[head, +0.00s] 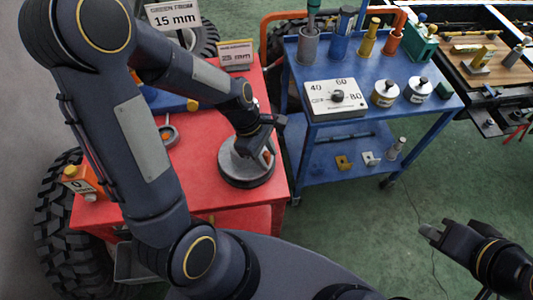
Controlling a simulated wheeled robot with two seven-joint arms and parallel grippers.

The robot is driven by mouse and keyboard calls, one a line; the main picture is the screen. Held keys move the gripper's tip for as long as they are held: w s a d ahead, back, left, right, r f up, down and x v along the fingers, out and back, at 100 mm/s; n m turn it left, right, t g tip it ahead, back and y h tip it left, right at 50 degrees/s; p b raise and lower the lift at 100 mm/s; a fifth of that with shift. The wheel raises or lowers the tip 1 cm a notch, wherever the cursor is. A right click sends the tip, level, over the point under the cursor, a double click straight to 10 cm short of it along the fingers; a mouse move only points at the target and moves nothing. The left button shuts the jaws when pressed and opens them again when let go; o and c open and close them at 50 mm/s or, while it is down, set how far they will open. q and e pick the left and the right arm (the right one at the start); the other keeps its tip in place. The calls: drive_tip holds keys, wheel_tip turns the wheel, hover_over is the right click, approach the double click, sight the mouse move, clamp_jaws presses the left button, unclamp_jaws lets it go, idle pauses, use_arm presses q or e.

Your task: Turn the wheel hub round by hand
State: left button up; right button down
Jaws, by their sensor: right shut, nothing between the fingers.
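The wheel hub (236,168), a round grey disc with a dark lower rim, sits on the red table (197,196) near its right edge. My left gripper (262,145) is over the hub's upper right part, at or just above it. Its fingers are small and partly hidden, so I cannot tell whether they are open or touch the hub. A small orange patch shows beside the fingers. My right gripper (430,232) is shut and empty, over the green floor at the lower right, far from the hub.
A blue cart (437,98) stands right of the red table. It carries a dial box (335,98), two round weights and several upright tools. Large tyres stand at the left. Green floor is open at the lower right.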

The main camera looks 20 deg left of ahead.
use_arm(q)
drive_tip(key=v, duration=0.7)
drive_tip(key=shift+a+r+p, duration=0.15)
drive_tip(key=shift+r+p, duration=0.2)
drive_tip(key=shift+r, duration=0.05)
idle(0.3)
drive_tip(key=shift+s+r+m, duration=0.15)
drive_tip(key=shift+r+m, duration=0.15)
drive_tip(key=s+a+r+m+t, duration=0.2)
drive_tip(key=s+r+m+t, duration=0.3)
drive_tip(key=s+r+m, duration=0.3)
drive_tip(key=s+m, duration=0.4)
drive_tip(key=m, duration=0.3)
drive_tip(key=shift+t+y, duration=0.4)
